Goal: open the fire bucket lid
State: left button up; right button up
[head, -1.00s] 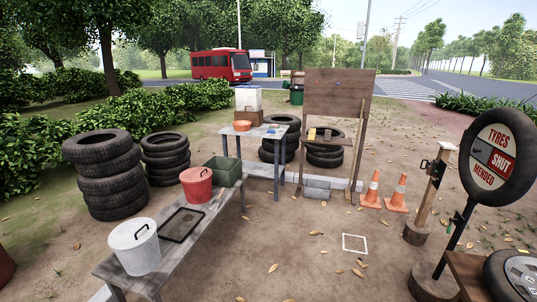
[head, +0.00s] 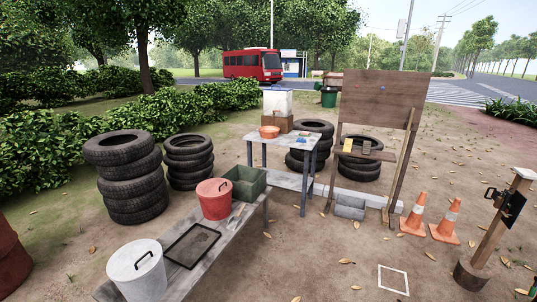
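A red bucket (head: 214,204) with a red lid (head: 213,188) on top stands on the long grey bench. The lid lies closed on the rim and has a small dark handle. A white bucket (head: 138,275) with a pale lid and a dark handle stands nearer, at the front end of the bench. Neither of my grippers shows in this view.
A board stand (head: 383,100), cones (head: 414,217) and a wooden post (head: 497,235) are right. The ground right of the bench is mostly clear.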

aim_at(213, 188)
jog(key=i+j+z, duration=0.2)
jog(key=i, duration=0.35)
jog(key=i+j+z, duration=0.2)
jog(key=i+j, duration=0.15)
jog(key=i, duration=0.15)
